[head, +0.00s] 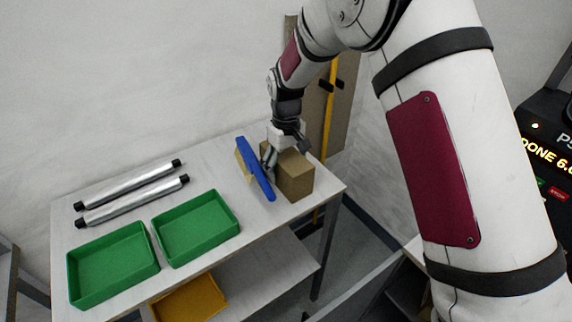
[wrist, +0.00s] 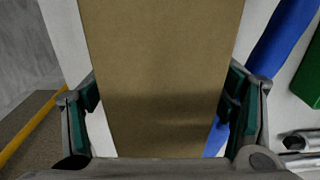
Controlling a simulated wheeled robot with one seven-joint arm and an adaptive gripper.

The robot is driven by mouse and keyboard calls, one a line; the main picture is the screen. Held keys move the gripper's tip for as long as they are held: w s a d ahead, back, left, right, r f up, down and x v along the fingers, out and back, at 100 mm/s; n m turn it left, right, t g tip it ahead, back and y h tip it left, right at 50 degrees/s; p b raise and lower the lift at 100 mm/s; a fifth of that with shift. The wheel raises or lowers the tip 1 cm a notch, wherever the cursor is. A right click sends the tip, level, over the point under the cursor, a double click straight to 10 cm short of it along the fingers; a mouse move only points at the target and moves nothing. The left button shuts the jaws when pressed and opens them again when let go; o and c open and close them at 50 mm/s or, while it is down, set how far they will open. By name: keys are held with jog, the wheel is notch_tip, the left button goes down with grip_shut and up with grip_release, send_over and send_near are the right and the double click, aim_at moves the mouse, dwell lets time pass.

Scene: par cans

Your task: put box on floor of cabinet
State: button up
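A brown cardboard box (head: 296,180) stands upright at the right end of the white table, and its face fills the middle of the wrist view (wrist: 160,75). My gripper (head: 273,155) reaches down at the box's top from behind, with one finger between the box and a blue item. In the wrist view my gripper's fingers (wrist: 162,95) lie on either side of the box, close to its edges. I cannot tell whether they press on it. A grey open-topped structure, perhaps the cabinet (head: 362,295), shows at the bottom right; its inside is mostly hidden.
The blue item (head: 256,170) leans close to the box's left, with a tan piece behind it. Two green trays (head: 112,265) and two silver tubes (head: 130,185) lie on the table (head: 85,220). A yellow tray (head: 190,300) is on the lower shelf. A yellow pole stands behind.

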notch_tip(320, 180, up, 12)
jog(key=shift+r+b, duration=0.15)
jog(key=shift+b, duration=0.5)
